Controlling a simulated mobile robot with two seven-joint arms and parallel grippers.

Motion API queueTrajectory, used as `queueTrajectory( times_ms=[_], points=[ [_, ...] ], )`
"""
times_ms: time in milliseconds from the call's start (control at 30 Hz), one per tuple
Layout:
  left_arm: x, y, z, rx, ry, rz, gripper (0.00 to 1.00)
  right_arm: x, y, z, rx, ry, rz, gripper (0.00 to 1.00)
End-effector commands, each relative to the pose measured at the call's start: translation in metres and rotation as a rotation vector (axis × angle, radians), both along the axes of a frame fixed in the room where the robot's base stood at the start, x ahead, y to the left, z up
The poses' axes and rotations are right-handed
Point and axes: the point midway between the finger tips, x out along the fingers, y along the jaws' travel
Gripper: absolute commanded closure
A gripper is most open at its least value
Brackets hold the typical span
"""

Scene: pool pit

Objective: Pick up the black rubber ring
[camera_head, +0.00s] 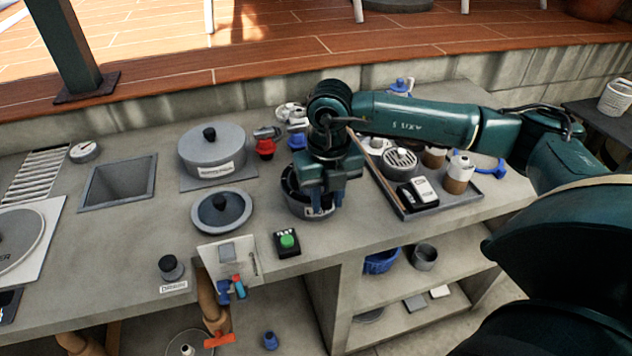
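My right gripper (322,205) points down over a round grey housing (298,207) with a label, near the front edge of the concrete counter. Its fingers reach down at the housing's right side and hide much of its opening. A dark curved edge shows inside the housing's rim, left of the fingers; it may be the black rubber ring, but I cannot tell. From this angle I cannot tell whether the fingers are apart or hold anything. My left gripper is not in view.
A lidded grey pot (213,160) and a round dark lid (221,212) stand to the left. A green button box (287,242) is in front. A tray (440,209) with several parts lies to the right. A square opening (117,182) cuts the counter at left.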

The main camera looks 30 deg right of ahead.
Motion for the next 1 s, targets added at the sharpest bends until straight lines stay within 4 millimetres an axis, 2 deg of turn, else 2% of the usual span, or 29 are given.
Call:
queueTrajectory(
  times_ms=[67,333,667,767,1000],
  points=[
    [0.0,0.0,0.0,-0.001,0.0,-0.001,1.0,0.0,0.0,0.0,0.0,0.0,0.0,0.78],
    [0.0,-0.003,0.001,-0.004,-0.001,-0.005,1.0,0.0,0.0,0.0,0.0,0.0,0.0,1.0],
    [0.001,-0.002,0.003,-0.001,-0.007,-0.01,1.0,0.0,0.0,0.003,0.001,-0.002,0.0,1.0],
    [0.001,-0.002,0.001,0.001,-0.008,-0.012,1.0,0.001,0.001,0.013,0.002,-0.005,0.0,1.0],
    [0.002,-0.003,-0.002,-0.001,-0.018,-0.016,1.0,0.001,0.0,0.06,0.001,-0.006,0.0,1.0]
  ],
)
